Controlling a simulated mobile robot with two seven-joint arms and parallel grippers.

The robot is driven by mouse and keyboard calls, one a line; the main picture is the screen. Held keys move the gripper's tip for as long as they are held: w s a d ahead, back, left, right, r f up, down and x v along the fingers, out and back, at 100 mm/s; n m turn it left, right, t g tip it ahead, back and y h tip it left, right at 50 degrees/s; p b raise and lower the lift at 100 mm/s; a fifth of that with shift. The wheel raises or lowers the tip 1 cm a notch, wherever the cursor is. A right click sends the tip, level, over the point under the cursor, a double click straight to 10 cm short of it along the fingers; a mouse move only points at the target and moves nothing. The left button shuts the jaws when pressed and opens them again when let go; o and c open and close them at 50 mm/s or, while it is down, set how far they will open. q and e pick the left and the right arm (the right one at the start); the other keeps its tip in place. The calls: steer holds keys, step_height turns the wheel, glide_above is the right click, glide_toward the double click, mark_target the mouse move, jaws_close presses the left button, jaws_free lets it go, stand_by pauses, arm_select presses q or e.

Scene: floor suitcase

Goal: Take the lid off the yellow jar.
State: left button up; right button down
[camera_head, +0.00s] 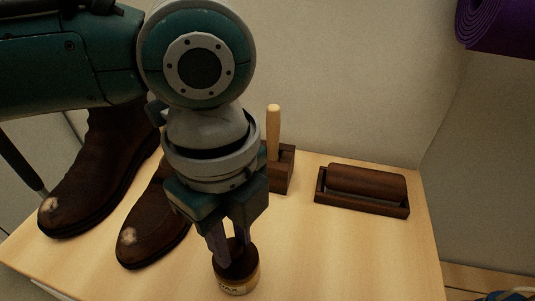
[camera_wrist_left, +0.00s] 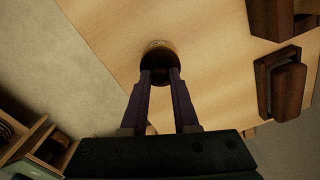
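The yellow jar (camera_head: 240,288) stands upright near the table's front edge, with a pale label reading WAX. Its dark brown lid (camera_head: 237,266) is on it. In the left wrist view the lid (camera_wrist_left: 160,64) is a dark round shape at the fingertips, with a thin strip of the jar (camera_wrist_left: 157,43) beyond. My left gripper (camera_head: 234,251) points down at the lid from above. Its two fingers are parted, with tips at the lid; the wrist view shows the tips (camera_wrist_left: 160,73) overlapping it. Whether they press on the lid is unclear. My right gripper is not in view.
Two brown boots (camera_head: 150,230) with pale scuffs on the toes stand to the left. A dark wooden block with a pale handle (camera_head: 273,135) and a dark brush in a tray (camera_head: 360,204) are behind, to the right. The table's right front (camera_head: 350,260) is clear.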

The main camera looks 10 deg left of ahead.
arm_select(q)
jaws_close()
steer(key=shift+r, duration=0.15)
